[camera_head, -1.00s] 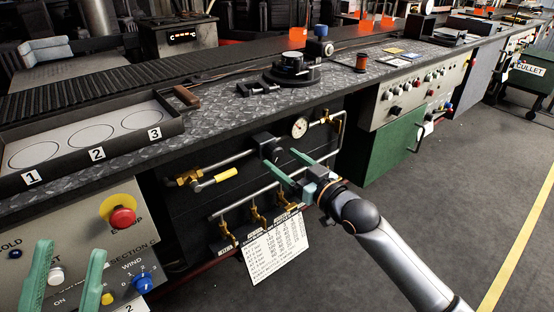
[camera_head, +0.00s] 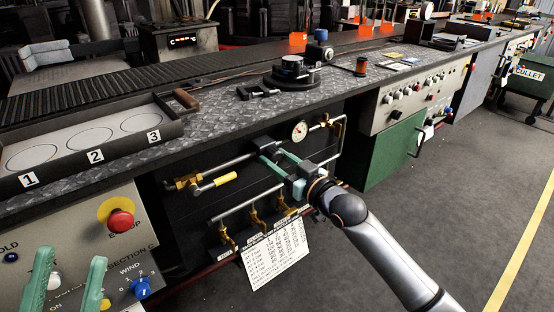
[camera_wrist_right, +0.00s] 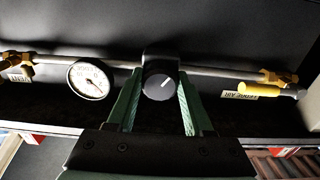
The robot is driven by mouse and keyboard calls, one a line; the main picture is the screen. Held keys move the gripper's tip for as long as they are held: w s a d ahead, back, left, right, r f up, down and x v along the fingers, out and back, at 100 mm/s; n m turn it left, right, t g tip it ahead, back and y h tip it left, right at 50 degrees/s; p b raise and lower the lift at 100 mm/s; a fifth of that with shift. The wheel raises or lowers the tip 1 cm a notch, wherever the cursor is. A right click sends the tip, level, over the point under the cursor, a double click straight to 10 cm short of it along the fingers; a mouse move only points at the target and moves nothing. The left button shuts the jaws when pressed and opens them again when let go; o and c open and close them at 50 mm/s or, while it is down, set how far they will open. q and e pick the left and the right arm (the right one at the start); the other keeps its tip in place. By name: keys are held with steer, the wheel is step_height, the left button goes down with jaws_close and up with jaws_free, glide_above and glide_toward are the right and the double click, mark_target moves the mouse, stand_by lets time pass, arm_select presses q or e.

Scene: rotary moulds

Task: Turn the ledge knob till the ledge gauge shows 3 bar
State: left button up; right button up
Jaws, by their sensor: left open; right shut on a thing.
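The ledge knob (camera_wrist_right: 160,84) is a round black knob with a white pointer line on a dark block (camera_head: 264,145) in the pipe under the bench. My right gripper (camera_head: 272,157) is shut on the knob; its green fingers (camera_wrist_right: 160,95) lie on either side of it in the wrist view. The ledge gauge (camera_head: 299,131) is a white round dial to the right of the knob; in the wrist view the gauge (camera_wrist_right: 91,80) is on the left. Its reading is too small to tell. My left gripper (camera_head: 70,268) is open and empty at the lower left.
A yellow-handled valve (camera_head: 225,179) is on the pipe left of the knob. Brass valves (camera_head: 256,219) and a white chart (camera_head: 275,254) hang below. A panel with a red E-stop (camera_head: 120,221) stands at left, and a green cabinet (camera_head: 390,150) at right.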

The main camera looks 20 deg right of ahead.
jaws_close()
steer(key=shift+r+m+p, duration=0.25)
steer(key=shift+m+p, duration=0.25)
steer(key=shift+p, duration=0.7)
steer(key=shift+m+p, duration=0.4)
steer(key=shift+p, duration=0.35)
steer(key=shift+f+m+p, duration=0.25)
steer(key=shift+m+p, duration=0.5)
steer(key=shift+m, duration=0.05)
arm_select(q)
steer(key=w+a+f+n+g+y, duration=0.1)
steer(key=w+f+n+g+y, duration=0.1)
steer(key=w+f+n+y, duration=0.4)
step_height(320, 180, down, 3)
steer(key=shift+w+a+r+y, duration=0.2)
steer(key=shift+w+a+y, duration=0.05)
steer(key=shift+y, duration=0.95)
arm_select(e)
steer(key=o, duration=0.7)
jaws_free()
